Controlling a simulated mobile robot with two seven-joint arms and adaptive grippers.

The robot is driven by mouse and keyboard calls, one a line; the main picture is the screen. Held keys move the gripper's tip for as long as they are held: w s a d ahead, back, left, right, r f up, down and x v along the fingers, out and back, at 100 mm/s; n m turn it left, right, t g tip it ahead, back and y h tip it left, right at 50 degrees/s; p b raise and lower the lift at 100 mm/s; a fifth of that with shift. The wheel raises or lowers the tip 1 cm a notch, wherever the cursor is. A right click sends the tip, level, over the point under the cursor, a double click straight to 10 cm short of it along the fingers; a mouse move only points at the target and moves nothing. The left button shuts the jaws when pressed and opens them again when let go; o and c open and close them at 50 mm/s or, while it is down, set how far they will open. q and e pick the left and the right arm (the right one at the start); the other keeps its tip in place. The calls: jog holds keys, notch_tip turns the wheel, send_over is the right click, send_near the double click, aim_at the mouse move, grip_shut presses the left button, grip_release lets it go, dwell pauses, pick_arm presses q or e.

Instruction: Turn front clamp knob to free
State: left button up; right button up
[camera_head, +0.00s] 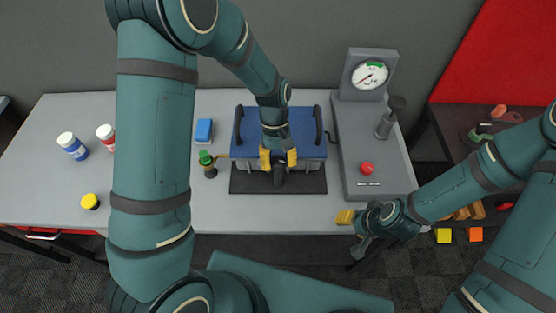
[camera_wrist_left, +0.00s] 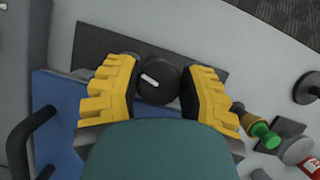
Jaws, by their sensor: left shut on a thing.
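The front clamp knob (camera_wrist_left: 166,91) is round and black with a white pointer mark. It sits between the yellow fingers of my left gripper (camera_wrist_left: 158,80) in the left wrist view, and the mark slants toward the upper left. In the head view my left gripper (camera_head: 279,160) reaches down at the front of the blue block (camera_head: 306,136), shut on the knob, which is mostly hidden there by the fingers. The blue block has black handles and rests on a dark plate (camera_head: 308,183). My right gripper (camera_head: 350,218) hangs by the table's front right edge; its opening is unclear.
A grey stand with a dial gauge (camera_head: 369,75) and a red button (camera_head: 366,168) is right of the block.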

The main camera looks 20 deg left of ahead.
pick_arm(q)
jog(key=shift+s+n+h, duration=0.1)
jog(key=shift+n+h, duration=0.4)
jog(key=shift+n, duration=0.9)
pick_arm(e)
jog(key=shift+r, duration=0.1)
pick_arm(q)
jog(key=shift+f+n+t, duration=0.1)
jog(key=shift+n+t, duration=0.2)
jog(key=o, duration=1.2)
jog(key=shift+w+r, duration=0.25)
jog(key=shift+r, duration=0.2)
jog(key=v, duration=1.1)
jog(key=shift+s+a, duration=0.1)
jog(key=shift+a, duration=0.05)
